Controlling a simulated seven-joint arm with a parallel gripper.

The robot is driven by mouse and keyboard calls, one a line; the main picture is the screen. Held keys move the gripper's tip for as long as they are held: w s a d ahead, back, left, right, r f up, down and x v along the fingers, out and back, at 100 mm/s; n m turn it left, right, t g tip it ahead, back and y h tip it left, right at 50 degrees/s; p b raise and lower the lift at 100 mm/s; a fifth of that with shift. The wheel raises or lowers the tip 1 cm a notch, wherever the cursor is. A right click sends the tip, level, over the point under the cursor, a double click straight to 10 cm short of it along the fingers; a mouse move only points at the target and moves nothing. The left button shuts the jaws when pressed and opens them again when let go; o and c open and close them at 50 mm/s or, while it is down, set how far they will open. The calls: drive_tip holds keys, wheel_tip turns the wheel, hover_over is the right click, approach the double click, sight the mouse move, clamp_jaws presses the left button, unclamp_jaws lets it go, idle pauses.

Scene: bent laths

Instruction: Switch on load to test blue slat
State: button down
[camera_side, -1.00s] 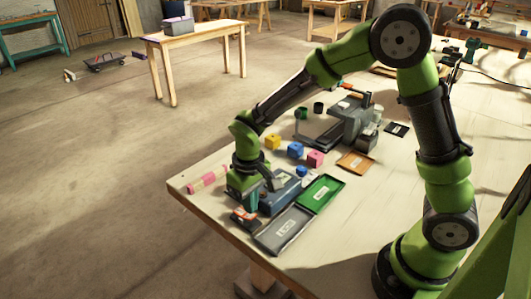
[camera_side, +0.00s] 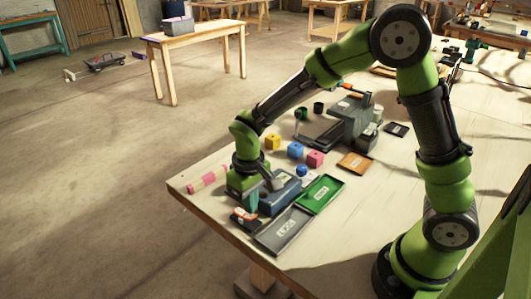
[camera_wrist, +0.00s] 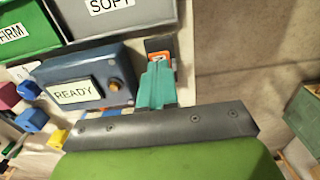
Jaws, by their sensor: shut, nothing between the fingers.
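A small dark switch box with an orange-red top (camera_side: 243,217) sits near the table's front left edge. In the wrist view its orange part (camera_wrist: 158,57) shows just beyond my fingertips. My gripper (camera_side: 252,207) is shut and empty, its teal fingers (camera_wrist: 158,82) pointing at the switch; I cannot tell whether they touch it. A blue box (camera_side: 285,193) stands beside it; in the wrist view its panel (camera_wrist: 100,72) reads READY and has an orange-brown knob or lamp.
A grey tray (camera_side: 283,232) and a green tray (camera_side: 321,193) lie close by; an orange tray (camera_side: 355,162) is farther back. Blue, yellow and pink blocks (camera_side: 315,159) stand behind the box. A grey machine (camera_side: 350,125) stands further back. A pink roll (camera_side: 208,180) lies at the left edge.

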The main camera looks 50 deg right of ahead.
sight(251, 216)
drive_tip(key=shift+f, duration=1.3)
idle(0.4)
drive_tip(key=shift+r, duration=3.55)
drive_tip(key=shift+s+f, duration=0.1)
drive_tip(key=shift+f, duration=0.05)
drive_tip(key=s+d+r+m+t+y, duration=0.1)
drive_tip(key=s+d+r+m+t, duration=0.1)
drive_tip(key=s+r, duration=0.5)
drive_tip(key=s+d+r+m+t+y, duration=0.1)
drive_tip(key=s+d+r+m+t, duration=0.1)
drive_tip(key=s+d+r+t, duration=0.2)
wheel_tip(251, 216, up, 4)
drive_tip(key=s+t, duration=0.1)
drive_tip(key=s, duration=0.1)
drive_tip(key=shift+s+d, duration=0.25)
drive_tip(key=shift+s, duration=0.1)
